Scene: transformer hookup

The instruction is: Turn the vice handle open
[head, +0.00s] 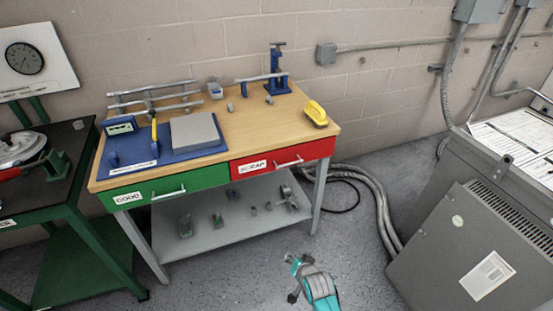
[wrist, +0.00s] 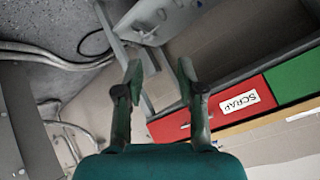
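A blue upright fixture (head: 278,75) stands at the back right of the wooden workbench, with a silver bar (head: 262,78) running across its front. It may be the vice, but I cannot tell for sure, and no handle is clearly distinguishable. My gripper (head: 299,270) is in front of the bench, low in the head view and well apart from this fixture. In the wrist view my gripper (wrist: 159,74) has its two fingers spread with nothing between them. The blue fixture does not show in the wrist view.
The workbench (head: 255,130) has a green drawer (head: 165,189) and a red SCRAP drawer (head: 290,160). A yellow tool (head: 317,113) lies near its right corner. A grey cabinet (head: 465,245) stands at right, with conduits (head: 375,200) on the floor. Open floor lies before the bench.

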